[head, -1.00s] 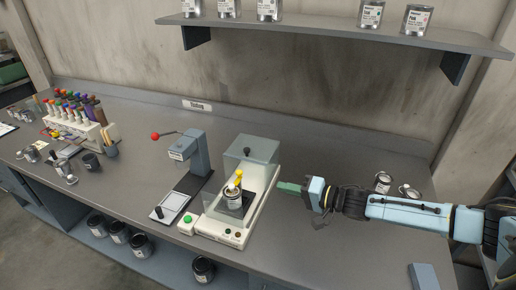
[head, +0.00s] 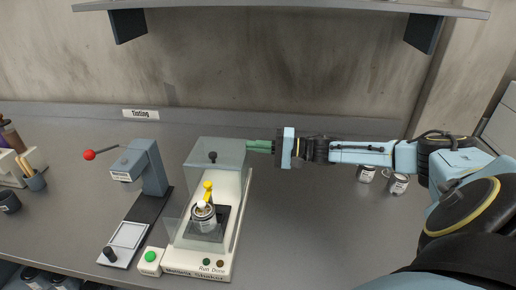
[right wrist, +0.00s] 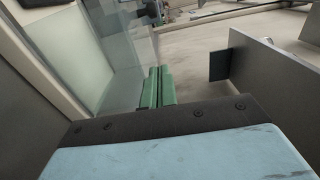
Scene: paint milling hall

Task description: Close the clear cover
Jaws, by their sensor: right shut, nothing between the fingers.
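A small paint can (head: 204,222) with a yellow-topped piece (head: 208,190) stands on the machine's dark plate. My right gripper (head: 249,146) has its green fingers shut and empty, at the cover's upper right edge; contact is unclear. In the right wrist view the shut fingers (right wrist: 160,86) are beside a clear pane (right wrist: 116,52). My left gripper is not in view.
Small cans (head: 398,184) stand at the right. A shelf (head: 290,9) hangs above on the wall. The bench between machine and cans is mostly clear.

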